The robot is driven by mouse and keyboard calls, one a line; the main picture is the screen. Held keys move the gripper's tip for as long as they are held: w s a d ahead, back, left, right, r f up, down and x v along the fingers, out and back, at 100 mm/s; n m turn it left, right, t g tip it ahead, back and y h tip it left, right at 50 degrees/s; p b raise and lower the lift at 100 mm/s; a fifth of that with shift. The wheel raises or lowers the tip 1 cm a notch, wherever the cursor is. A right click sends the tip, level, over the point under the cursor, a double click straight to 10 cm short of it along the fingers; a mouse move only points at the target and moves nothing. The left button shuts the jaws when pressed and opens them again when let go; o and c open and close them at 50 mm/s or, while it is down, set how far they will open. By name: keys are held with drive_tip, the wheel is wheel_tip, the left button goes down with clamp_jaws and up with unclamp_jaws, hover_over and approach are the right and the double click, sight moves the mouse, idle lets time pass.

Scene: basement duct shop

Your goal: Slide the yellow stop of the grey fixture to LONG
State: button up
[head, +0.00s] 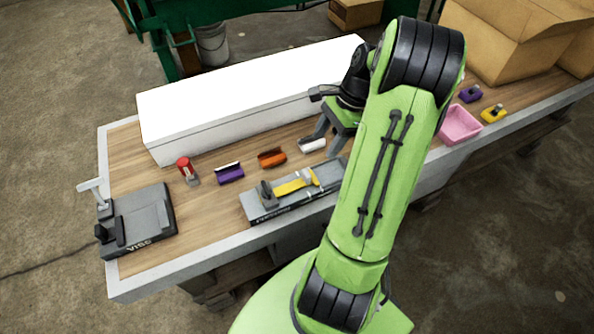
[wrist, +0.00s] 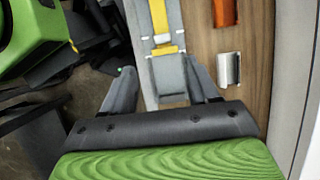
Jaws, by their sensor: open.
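The grey fixture (head: 262,207) lies along the front edge of the bench, left of my arm. Its yellow stop (head: 311,177) is at the right end of a yellow strip in the head view, though my arm hides the fixture's far right end. In the wrist view the yellow stop (wrist: 165,49) shows as a crossbar on the grey fixture (wrist: 170,80). My gripper (wrist: 160,66) is open, its fingers on either side of the fixture near the stop. It also shows in the head view (head: 333,138). I cannot read a LONG mark.
A white box (head: 240,110) runs along the back. Purple (head: 230,174), orange (head: 271,157) and white (head: 312,144) pieces and a red-topped piece (head: 184,166) lie before it. A grey vise (head: 145,225) stands left; a pink tray (head: 460,125) and cardboard boxes (head: 500,45) stand right.

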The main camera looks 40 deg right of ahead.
sight(307, 173)
drive_tip(key=b+x, duration=0.3)
drive_tip(key=x, duration=1)
drive_tip(key=shift+w+f, duration=0.15)
drive_tip(key=shift+w, duration=0.1)
clamp_jaws()
